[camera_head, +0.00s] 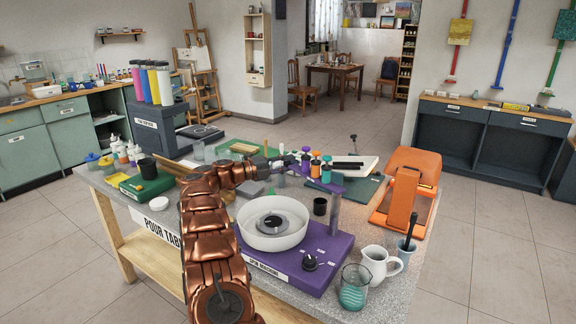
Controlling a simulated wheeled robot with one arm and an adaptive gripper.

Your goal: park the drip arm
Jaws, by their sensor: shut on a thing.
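The spin machine (290,262) is a purple base on the pour table, with a white bowl (272,238) around a dark central disc and a black knob at its front. A grey post (335,214) rises at its back right. The purple drip arm (328,186) tops the post and reaches back and left, carrying small purple, orange and teal bottles (315,166). It lies behind the bowl, not over its centre. My gripper (286,161), at the end of my copper arm, is shut at the drip arm's far left end. The exact grip is too small to see.
An orange stand (409,185) is at the table's right. A white jug (380,264) and a glass with teal liquid (354,288) stand at the front right. A small dark cup (320,206) sits close by the post. Bottles and a green box (146,186) crowd the left end.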

